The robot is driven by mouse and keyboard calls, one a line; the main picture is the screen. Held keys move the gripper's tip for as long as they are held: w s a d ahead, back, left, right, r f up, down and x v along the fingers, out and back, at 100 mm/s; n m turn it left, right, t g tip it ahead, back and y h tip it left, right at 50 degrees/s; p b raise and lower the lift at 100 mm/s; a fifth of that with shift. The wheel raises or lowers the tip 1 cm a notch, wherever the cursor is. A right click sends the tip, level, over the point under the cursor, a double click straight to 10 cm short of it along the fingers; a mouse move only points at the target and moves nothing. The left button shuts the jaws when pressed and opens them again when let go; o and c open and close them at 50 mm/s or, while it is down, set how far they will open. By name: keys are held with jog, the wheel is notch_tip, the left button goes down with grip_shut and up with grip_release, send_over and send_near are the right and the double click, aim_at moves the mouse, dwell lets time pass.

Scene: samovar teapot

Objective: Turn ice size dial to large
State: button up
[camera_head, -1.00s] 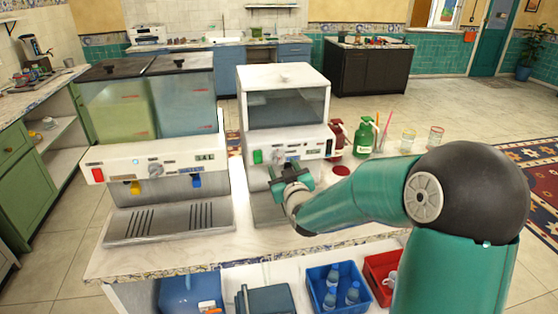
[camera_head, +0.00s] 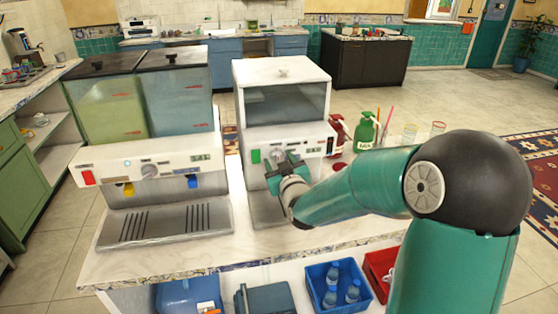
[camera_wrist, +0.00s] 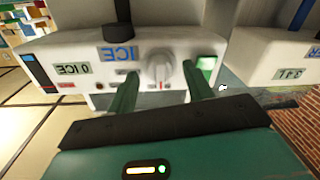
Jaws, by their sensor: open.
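The ice machine (camera_head: 283,88) is a white box with a dark window, on the counter. Its front panel carries the pale round ice size dial (camera_wrist: 158,68), with a ridge across it and small marks around it; in the head view the dial is hard to make out behind my gripper. My gripper (camera_head: 284,168) is at the machine's front panel. In the wrist view my gripper (camera_wrist: 160,90) is open, with one green finger on each side of the dial and nothing held. I cannot tell whether the fingertips touch the dial. The dial's setting is not readable.
A green switch (camera_wrist: 207,64) sits beside the dial, close to one finger. A two-tank drink dispenser (camera_head: 150,170) stands to the left. Green (camera_head: 366,131) and red (camera_head: 336,132) bottles and glasses stand to the right. Blue (camera_head: 337,287) and red crates lie below the counter.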

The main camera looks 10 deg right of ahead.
jog(key=shift+f, duration=0.1)
jog(key=shift+c, duration=0.6)
jog(key=c, duration=0.9)
jog(key=shift+o, duration=0.2)
